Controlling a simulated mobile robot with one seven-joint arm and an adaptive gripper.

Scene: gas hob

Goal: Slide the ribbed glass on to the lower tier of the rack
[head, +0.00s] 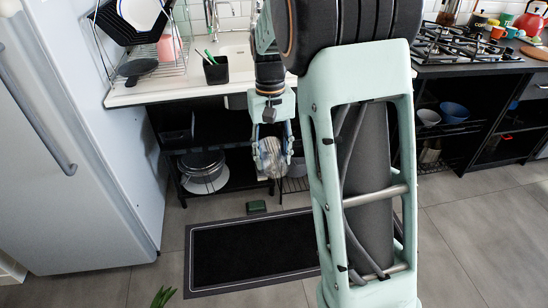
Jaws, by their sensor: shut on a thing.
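My gripper (271,148) points down in front of the open space under the sink counter. It is shut on the ribbed glass (270,163), a clear, striped-looking piece between its fingers. The glass is small here and its exact tilt is hard to tell. A two-level dark rack stands under the counter, with a lower tier (228,187) near the floor. The glass hangs in front of this rack, and I cannot tell whether it touches it. My arm hides the rack's right part.
Stacked pots or plates (202,170) fill the rack's lower left. A dark mat (250,252) and a small green block (256,207) lie on the floor. The fridge (75,140) stands at left. A dish rack (170,60) and a black cup (216,70) stand on the counter.

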